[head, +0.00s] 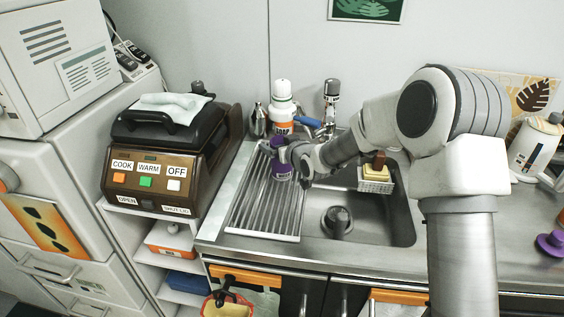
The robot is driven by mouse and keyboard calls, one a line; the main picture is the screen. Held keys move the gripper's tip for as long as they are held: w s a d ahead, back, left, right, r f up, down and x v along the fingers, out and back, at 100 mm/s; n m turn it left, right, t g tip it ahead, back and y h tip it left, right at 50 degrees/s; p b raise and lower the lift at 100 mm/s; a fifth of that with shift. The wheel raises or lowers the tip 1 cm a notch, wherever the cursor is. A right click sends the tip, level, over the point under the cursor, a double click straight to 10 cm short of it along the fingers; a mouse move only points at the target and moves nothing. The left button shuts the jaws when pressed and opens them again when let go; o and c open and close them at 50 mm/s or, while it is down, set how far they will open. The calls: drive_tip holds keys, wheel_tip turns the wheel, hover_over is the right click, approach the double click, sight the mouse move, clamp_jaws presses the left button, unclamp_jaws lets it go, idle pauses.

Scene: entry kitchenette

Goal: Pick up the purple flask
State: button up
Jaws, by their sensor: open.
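The purple flask (282,172) stands upright on the ribbed metal draining rack at the left of the sink. A pale label shows on its side. My gripper (284,154) reaches in from the right at the flask's upper part. Its jaws are open and overlap the flask in the picture, hiding part of it. I cannot tell whether the fingers touch it or how far they reach around it.
A white bottle with an orange label (282,108) stands close behind the flask. The draining rack (262,222) is clear in front. The tap (331,100) and sink basin (370,222) lie right. A brown cooking appliance (150,178) stands left.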

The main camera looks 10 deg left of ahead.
drive_tip(key=shift+w+a+f, duration=0.1)
drive_tip(key=shift+w+a, duration=0.1)
drive_tip(key=shift+c, duration=0.3)
drive_tip(key=c, duration=1.4)
clamp_jaws()
